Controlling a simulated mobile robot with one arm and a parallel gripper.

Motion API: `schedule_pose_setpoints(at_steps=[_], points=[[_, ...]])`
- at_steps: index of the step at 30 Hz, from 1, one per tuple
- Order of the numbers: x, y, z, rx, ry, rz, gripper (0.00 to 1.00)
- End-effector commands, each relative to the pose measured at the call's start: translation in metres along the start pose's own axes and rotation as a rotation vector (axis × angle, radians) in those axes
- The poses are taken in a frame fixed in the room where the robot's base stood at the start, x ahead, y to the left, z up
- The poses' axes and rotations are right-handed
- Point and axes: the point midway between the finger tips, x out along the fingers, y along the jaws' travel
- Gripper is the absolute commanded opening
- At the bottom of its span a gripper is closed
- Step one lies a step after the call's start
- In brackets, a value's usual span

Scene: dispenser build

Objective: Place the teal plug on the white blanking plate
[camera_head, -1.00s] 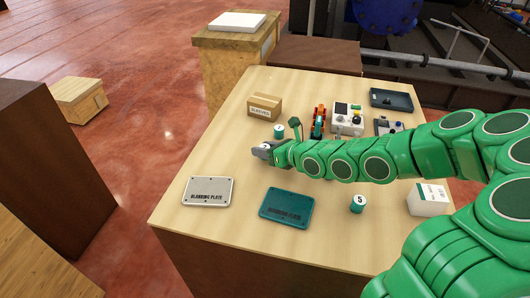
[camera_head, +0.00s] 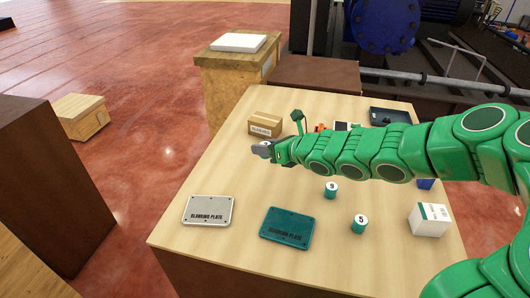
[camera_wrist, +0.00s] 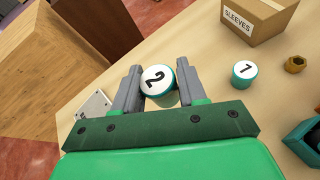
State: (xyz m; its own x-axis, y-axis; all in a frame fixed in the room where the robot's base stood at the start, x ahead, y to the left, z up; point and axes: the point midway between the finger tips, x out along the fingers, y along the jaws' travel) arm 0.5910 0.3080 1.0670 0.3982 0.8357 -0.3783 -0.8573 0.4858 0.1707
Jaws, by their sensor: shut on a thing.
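My gripper (camera_head: 262,150) is shut on a teal plug (camera_wrist: 161,84) with a white top marked 2, seen between the two grey fingers in the wrist view. In the head view the held plug cannot be made out. The gripper appears raised above the table, near its left edge. The white blanking plate (camera_head: 208,211) lies flat at the table's front left, nearer the camera than the gripper. Part of it shows at the left in the wrist view (camera_wrist: 95,106). A teal blanking plate (camera_head: 287,229) lies to its right.
A teal plug marked 1 (camera_wrist: 244,72) stands near the sleeves box (camera_wrist: 251,18). Plugs marked 9 (camera_head: 331,190) and 5 (camera_head: 359,224) stand right of the plates. A white carton (camera_head: 428,220) stands at the right. The table around the white plate is clear.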

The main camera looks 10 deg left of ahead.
Motion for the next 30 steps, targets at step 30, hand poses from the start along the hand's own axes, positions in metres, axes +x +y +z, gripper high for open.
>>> schedule_pose_setpoints(at_steps=[30], points=[[-0.032,0.128,0.030,-0.157,0.072,0.373,0.09]])
